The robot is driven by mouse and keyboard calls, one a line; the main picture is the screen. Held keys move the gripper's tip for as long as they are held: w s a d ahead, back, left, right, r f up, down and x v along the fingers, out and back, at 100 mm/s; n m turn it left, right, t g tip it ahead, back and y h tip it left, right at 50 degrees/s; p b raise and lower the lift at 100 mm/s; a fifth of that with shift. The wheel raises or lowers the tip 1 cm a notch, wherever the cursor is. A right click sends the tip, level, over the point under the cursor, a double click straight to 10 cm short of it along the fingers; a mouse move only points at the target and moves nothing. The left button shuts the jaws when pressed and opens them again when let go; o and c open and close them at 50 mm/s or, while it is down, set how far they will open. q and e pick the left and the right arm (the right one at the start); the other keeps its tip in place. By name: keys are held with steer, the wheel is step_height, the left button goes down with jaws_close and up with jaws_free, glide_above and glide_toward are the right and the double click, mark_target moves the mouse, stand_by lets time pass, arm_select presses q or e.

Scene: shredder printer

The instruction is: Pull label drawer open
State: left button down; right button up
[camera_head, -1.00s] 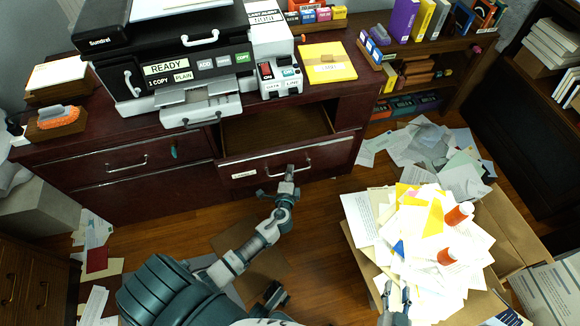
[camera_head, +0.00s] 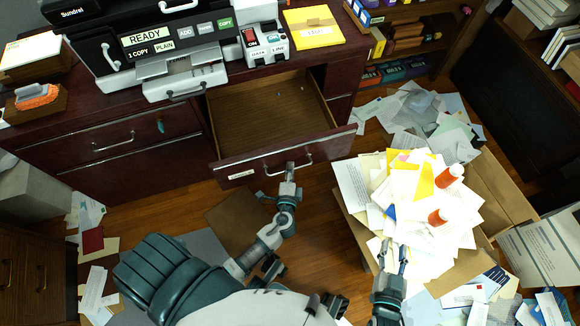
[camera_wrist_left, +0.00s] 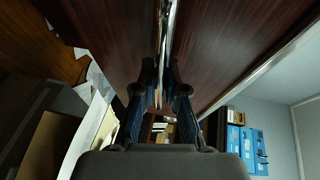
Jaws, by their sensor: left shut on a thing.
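The label drawer (camera_head: 225,175) is dark red wood with a small white label on its front, and it stands well out of the desk. Its wooden inside shows bare apart from a few tiny specks. My left gripper (camera_head: 290,170) is shut on the drawer's metal handle (camera_head: 302,161) at the middle of the front. In the left wrist view the fingers (camera_wrist_left: 160,85) close around the handle bar (camera_wrist_left: 167,30) against the red drawer front. My right gripper (camera_head: 393,256) is open and empty by the paper-filled box, its two fingers apart.
A cardboard box (camera_head: 352,208) heaped with papers and two orange bottles (camera_head: 450,176) stands right of the drawer. A printer (camera_head: 175,60) and a yellow envelope (camera_head: 314,27) are on the desk. Loose papers (camera_head: 425,120) litter the floor at right.

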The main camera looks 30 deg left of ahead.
arm_select(q)
steer(key=shift+f, duration=0.2)
arm_select(e)
steer(key=shift+a, duration=0.1)
arm_select(q)
steer(key=c, duration=1.2)
jaws_free()
steer(key=shift+a, duration=0.1)
steer(key=shift+c, duration=0.2)
steer(key=shift+o, duration=0.2)
arm_select(e)
steer(key=shift+s+f, duration=0.1)
steer(key=shift+f, duration=0.2)
arm_select(q)
steer(key=shift+r, duration=0.1)
steer(key=shift+s+d, duration=0.25)
steer(key=shift+s, duration=0.05)
steer(key=v, duration=1.1)
arm_select(e)
steer(key=shift+r, duration=0.15)
arm_select(q)
steer(key=shift+s, duration=0.1)
